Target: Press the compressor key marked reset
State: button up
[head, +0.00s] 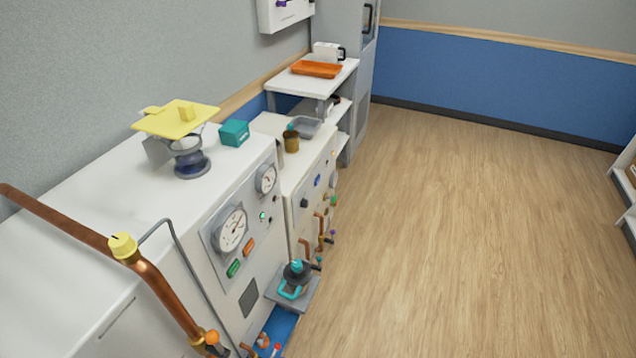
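The white compressor cabinet (110,200) stands along the left wall, with a grey panel on its front. The panel carries two round gauges, a larger one (231,229) and a smaller one (266,179). Below the larger gauge are a green key (233,268) and an orange key (248,247). Both seem to bear small markings, but I cannot read which one says reset. A small round green-and-white control (262,217) sits between the gauges and the cabinet's right edge. My gripper is not in view.
A copper pipe (60,218) with a yellow knob (123,246) crosses the cabinet's near side. A grey shelf with a black-and-teal item (295,278) juts out beside the panel. A second white cabinet (310,185) adjoins beyond. The wooden floor (460,220) to the right is clear.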

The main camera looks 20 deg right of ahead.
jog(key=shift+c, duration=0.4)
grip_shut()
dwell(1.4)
